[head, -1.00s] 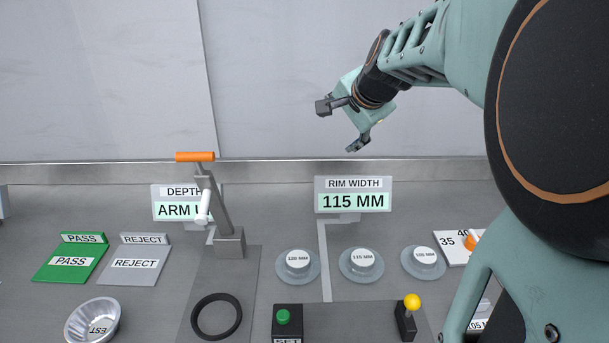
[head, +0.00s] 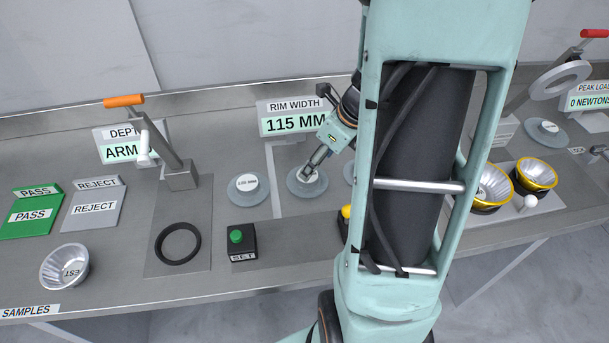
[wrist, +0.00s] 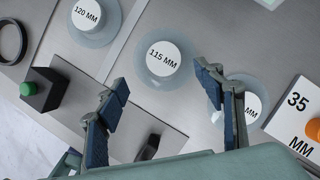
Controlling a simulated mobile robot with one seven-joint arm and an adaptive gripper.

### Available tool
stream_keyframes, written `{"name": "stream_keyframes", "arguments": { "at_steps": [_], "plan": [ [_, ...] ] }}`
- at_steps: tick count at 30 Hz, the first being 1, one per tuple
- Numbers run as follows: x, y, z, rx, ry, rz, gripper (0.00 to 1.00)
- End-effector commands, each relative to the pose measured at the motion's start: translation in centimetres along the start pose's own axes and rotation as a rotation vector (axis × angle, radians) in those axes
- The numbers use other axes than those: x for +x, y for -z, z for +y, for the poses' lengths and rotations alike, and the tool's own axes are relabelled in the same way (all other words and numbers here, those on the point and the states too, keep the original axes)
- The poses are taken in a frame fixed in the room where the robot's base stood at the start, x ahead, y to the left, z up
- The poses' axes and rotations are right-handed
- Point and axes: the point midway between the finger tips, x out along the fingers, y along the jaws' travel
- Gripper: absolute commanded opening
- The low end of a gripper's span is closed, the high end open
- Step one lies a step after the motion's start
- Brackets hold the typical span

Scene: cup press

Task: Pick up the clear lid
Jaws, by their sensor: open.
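Three round clear lids with white centre labels lie in a row on the bench. The 120 MM lid (head: 240,198) is on the left, and it also shows in the wrist view (wrist: 97,38). The 115 MM lid (head: 300,193) is in the middle, and the wrist view shows it whole (wrist: 150,72). The right lid (head: 348,173) is mostly hidden by my arm in the head view and partly by a finger in the wrist view (wrist: 240,82). My gripper (head: 312,132) is open and empty above the middle lid; the wrist view shows its fingers (wrist: 161,78) spread.
The RIM WIDTH sign (head: 292,117) reads 115 MM behind the lids. A green button box (head: 241,243) and black ring (head: 177,244) are in front and left. An orange-handled lever (head: 180,165) stands left. Yellow-rimmed cups (head: 536,175) sit right.

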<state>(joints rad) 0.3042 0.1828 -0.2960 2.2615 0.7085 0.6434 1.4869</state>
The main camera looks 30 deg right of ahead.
Motion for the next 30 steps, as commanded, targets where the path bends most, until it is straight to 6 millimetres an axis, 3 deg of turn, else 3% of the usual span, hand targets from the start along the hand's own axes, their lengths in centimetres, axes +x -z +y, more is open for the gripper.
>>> {"name": "stream_keyframes", "arguments": {
  "at_steps": [1,8,18,27,30],
  "plan": [
    [1.1,0.1,0.1,0.0,-0.003,0.002,0.62],
    [2.8,0.0,-0.1,-0.002,0.0,0.0,0.62],
    [7.2,0.0,-0.6,-0.004,0.0,0.0,0.62],
    [7.5,-0.1,-0.6,-0.005,0.002,0.0,0.62],
    [7.5,-0.1,-0.6,-0.005,0.002,0.0,0.51]
  ]
}}
